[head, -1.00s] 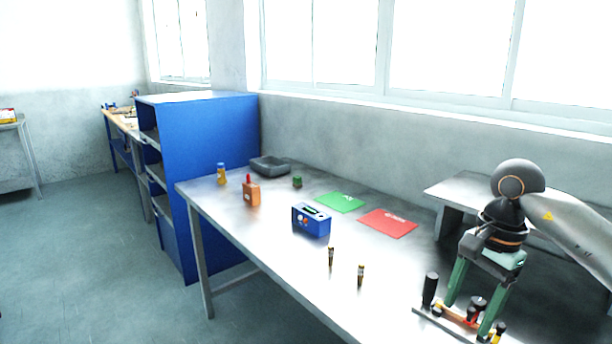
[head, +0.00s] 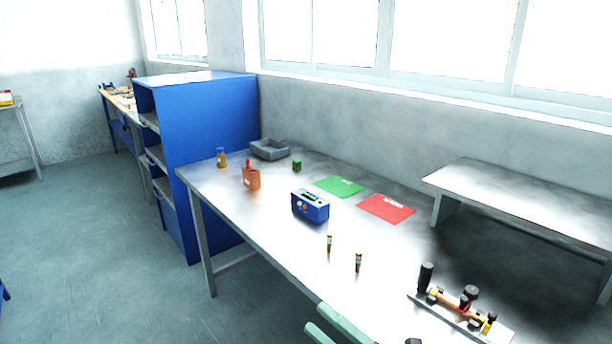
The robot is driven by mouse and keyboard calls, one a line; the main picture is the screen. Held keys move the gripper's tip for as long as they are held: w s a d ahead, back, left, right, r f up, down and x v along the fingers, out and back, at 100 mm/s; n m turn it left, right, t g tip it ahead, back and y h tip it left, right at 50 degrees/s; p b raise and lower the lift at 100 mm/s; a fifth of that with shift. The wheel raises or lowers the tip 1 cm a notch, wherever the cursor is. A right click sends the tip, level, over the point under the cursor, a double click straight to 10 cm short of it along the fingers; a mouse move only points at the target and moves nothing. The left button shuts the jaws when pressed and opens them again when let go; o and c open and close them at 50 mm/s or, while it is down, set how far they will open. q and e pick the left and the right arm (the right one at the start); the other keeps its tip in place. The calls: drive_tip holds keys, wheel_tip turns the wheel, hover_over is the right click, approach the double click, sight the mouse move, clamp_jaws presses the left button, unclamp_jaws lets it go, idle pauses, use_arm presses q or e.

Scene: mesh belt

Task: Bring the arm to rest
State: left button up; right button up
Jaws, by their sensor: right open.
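My right gripper (head: 315,317) shows at the bottom edge of the head view, in front of the table's near edge in the picture. Its two green fingers point up and to the left, apart from each other with nothing between them. Most of the gripper and the rest of my right arm are cut off by the frame. My left gripper is out of view.
The metal table (head: 275,235) holds a tool rack (head: 455,312), two small batteries (head: 358,262), a blue device (head: 310,206), red (head: 387,208) and green (head: 339,187) mats, an orange block (head: 251,178) and a grey tray (head: 269,150). A raised shelf (head: 520,195) stands at right.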

drive_tip(key=s+d+f+m+h+p, duration=0.1)
drive_tip(key=s+d+f+m+h, duration=0.3)
drive_tip(key=f+m, duration=0.3)
drive_tip(key=s+d+f+m+h, duration=0.2)
drive_tip(key=d+f+m+h, duration=0.25)
drive_tip(key=f+m, duration=0.3)
drive_tip(key=s+d+f+m+h+p, duration=0.1)
drive_tip(key=s+d+f+m+h, duration=0.2)
drive_tip(key=f+m+h, duration=0.4)
drive_tip(key=s+d+f+m+g, duration=0.2)
drive_tip(key=s+f+m, duration=0.3)
drive_tip(key=s, duration=0.3)
drive_tip(key=shift+s+f+g, duration=0.35)
drive_tip(key=shift+f+g, duration=0.2)
drive_tip(key=shift+g, duration=0.35)
